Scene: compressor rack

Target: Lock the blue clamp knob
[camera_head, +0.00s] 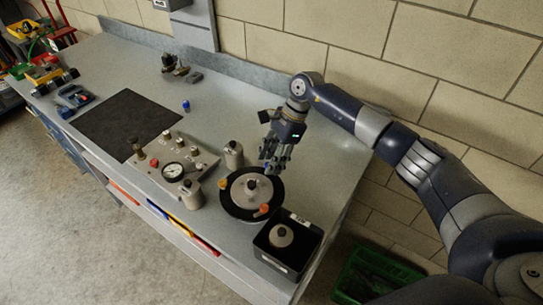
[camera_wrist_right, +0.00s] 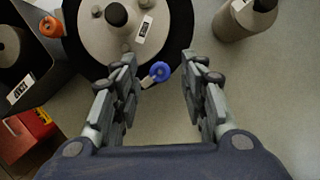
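The blue clamp knob (camera_head: 268,170) sits at the rim of a round grey lid on a black ring (camera_head: 230,206). In the right wrist view the blue knob (camera_wrist_right: 159,72) is a ring-like head on a short grey stem, pointing out from the lid (camera_wrist_right: 98,40). My right gripper (camera_head: 277,161) is just above it, fingers pointing down. In the wrist view the right gripper (camera_wrist_right: 161,66) is open, with the knob between its fingertips, nearer the left finger; I see no clear contact. My left gripper is not in view.
Orange knobs (camera_head: 264,209) sit on the ring's other sides. A black open box (camera_head: 291,259) holding a grey part stands at the front right. Grey cylinders (camera_head: 234,153) and a gauge panel (camera_head: 173,171) stand close by on the left. A black mat (camera_head: 125,122) lies farther left.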

